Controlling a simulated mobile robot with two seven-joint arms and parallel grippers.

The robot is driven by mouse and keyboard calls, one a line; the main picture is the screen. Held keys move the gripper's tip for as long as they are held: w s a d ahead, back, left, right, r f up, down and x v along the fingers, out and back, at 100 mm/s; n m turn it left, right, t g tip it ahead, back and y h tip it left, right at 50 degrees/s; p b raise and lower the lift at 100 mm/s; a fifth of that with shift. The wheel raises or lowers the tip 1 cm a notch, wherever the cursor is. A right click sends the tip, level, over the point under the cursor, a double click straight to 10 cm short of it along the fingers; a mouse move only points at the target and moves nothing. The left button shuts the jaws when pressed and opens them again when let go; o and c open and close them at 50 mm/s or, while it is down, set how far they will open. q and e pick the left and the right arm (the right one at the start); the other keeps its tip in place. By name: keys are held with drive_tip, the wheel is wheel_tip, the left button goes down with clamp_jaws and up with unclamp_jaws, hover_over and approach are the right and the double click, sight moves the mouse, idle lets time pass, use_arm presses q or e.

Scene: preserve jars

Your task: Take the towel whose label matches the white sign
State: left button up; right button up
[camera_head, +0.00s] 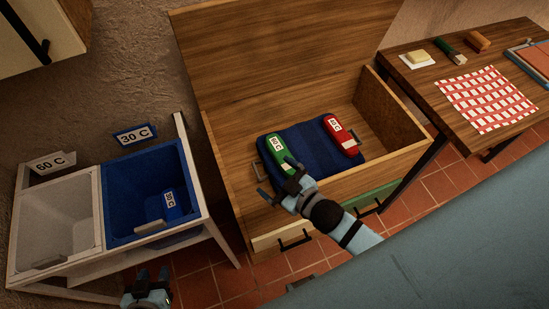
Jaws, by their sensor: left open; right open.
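A white sign (53,162) reading "60 C" stands behind the white bin (22,226) at the left. A green rolled towel (280,159) and a red rolled towel (337,127) lie on a dark blue tray (304,139) with handles, inside the wooden box. Both have white labels too small to read surely. A blue towel (170,216) with a label lies in the blue bin (118,189). My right gripper (275,178) is open and empty, just in front of the green towel, partly over the tray's near edge. My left gripper (152,275) is open, low in front of the bins.
A blue sign (135,134) reading "30 C" stands behind the blue bin. The wooden box's front wall (385,165) runs beneath my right arm. A table with a checkered cloth (487,99) and small items stands at the right. Tiled floor shows between the furniture.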

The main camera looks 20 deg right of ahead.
drive_tip(key=w+a+r+n+y+b, duration=0.45)
drive_tip(key=w+a+n+y, duration=0.2)
drive_tip(key=n+y, duration=0.35)
drive_tip(key=n+g+h+b, duration=1.3)
drive_tip(key=n+h+b, duration=0.15)
drive_tip(key=n, duration=0.45)
hover_over(282, 153)
drive_tip(key=shift+h, duration=0.35)
wheel_tip(282, 153, down, 21)
drive_tip(key=shift+s+r, duration=0.1)
drive_tip(key=shift+s, duration=0.05)
drive_tip(key=shift+w+f, duration=0.2)
drive_tip(key=shift+f, duration=2.95)
use_arm(q)
wheel_tip(282, 153, down, 14)
drive_tip(key=w+d, duration=0.1)
drive_tip(key=shift+f, duration=0.15)
use_arm(e)
drive_tip(key=c, duration=1)
